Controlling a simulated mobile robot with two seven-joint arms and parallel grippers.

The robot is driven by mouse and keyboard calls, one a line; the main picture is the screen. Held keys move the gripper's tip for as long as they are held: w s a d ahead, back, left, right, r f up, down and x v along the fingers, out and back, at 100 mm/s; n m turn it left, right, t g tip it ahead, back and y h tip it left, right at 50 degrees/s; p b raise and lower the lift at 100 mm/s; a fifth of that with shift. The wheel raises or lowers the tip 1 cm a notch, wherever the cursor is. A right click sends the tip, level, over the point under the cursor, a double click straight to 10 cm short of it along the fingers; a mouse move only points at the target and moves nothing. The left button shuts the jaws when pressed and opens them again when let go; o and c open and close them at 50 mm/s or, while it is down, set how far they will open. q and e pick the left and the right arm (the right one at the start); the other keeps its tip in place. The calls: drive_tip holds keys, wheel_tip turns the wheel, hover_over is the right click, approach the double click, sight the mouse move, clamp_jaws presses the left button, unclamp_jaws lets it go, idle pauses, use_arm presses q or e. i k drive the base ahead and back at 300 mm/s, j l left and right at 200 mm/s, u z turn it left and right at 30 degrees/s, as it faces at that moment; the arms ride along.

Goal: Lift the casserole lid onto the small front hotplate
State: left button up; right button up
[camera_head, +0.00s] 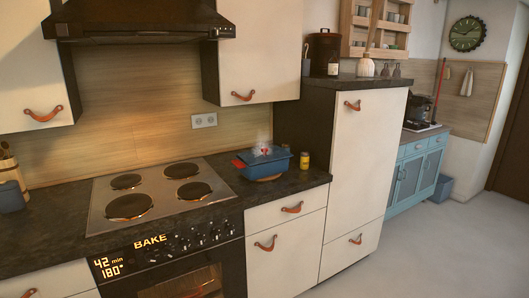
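A blue casserole (266,167) stands on the dark counter to the right of the hob, on what looks like a round wooden trivet (266,179). Its lid (262,154) appears to be on top, with a small red knob and a pale, steam-like haze above it. A red patch shows at the casserole's left end. The steel hob (159,191) has a smaller front hotplate (194,191) at the right and a larger front hotplate (130,206) at the left. Neither of my grippers is in view.
A yellow jar (304,161) stands close right of the casserole. A tall cabinet (350,165) rises beyond it, and a range hood (140,20) hangs above the hob. The oven display (110,265) is lit. The hotplates are bare, some with orange-looking rims.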

sight(280, 153)
drive_tip(key=i+u, duration=0.15)
drive_tip(key=u, duration=0.25)
drive_tip(key=i+l+u, duration=0.1)
drive_tip(key=u, duration=0.3)
drive_tip(key=i+l+u, duration=0.25)
drive_tip(key=l, duration=0.35)
drive_tip(key=i+l+u, duration=0.1)
drive_tip(key=i+l, duration=0.3)
drive_tip(key=l, duration=0.15)
drive_tip(key=i+l, duration=0.15)
drive_tip(key=l, duration=0.15)
drive_tip(key=i+l, duration=0.15)
drive_tip(key=l+u, duration=0.05)
drive_tip(key=l, duration=0.05)
